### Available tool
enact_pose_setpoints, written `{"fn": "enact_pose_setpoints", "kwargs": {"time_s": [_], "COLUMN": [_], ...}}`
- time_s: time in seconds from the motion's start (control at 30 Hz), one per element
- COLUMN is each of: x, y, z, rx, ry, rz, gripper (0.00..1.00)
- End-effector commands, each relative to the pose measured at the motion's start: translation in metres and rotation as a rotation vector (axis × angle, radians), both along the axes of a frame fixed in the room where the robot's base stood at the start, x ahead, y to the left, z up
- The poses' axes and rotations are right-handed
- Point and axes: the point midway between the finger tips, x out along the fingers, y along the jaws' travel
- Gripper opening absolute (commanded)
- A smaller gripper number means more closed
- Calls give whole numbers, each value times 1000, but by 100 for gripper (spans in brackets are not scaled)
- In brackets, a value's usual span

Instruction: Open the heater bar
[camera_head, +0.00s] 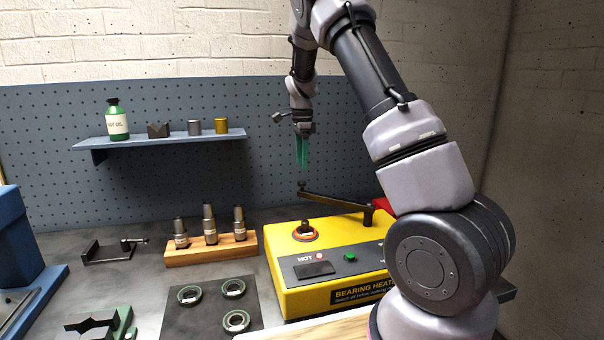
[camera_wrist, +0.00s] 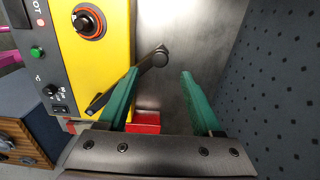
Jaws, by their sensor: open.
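The yellow bearing heater (camera_head: 310,262) stands on the bench with its dark heater bar (camera_head: 337,201) running across its top from a pivot at the right to a knob at the left end. In the wrist view the bar (camera_wrist: 128,83) slants past the heater's edge, its round knob (camera_wrist: 160,57) over the grey bench. My gripper (camera_head: 302,167) hangs above the knob end, fingers pointing down. In the wrist view my gripper (camera_wrist: 160,75) is open and empty, with the knob beyond and between its green fingertips. A post with an orange ring (camera_wrist: 89,22) rises from the heater top.
A wooden block (camera_head: 210,251) with several tool holders stands left of the heater. A dark mat (camera_head: 207,316) with three bearing rings lies in front. A shelf (camera_head: 160,139) with a green bottle is on the pegboard behind.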

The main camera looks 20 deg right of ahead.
Motion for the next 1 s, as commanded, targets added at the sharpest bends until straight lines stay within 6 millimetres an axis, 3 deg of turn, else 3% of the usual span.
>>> {"fn": "enact_pose_setpoints", "kwargs": {"time_s": [0.1,0.23,0.73,0.87,1.0], "x": [1,0,-4,-21,-55], "y": [0,0,-1,-5,-10], "z": [22,36,47,68,103], "rx": [0,0,9,47,102], "ry": [-3,-1,-7,-40,-109], "rz": [0,0,10,67,180], "gripper": [66,66,66,66,66]}}
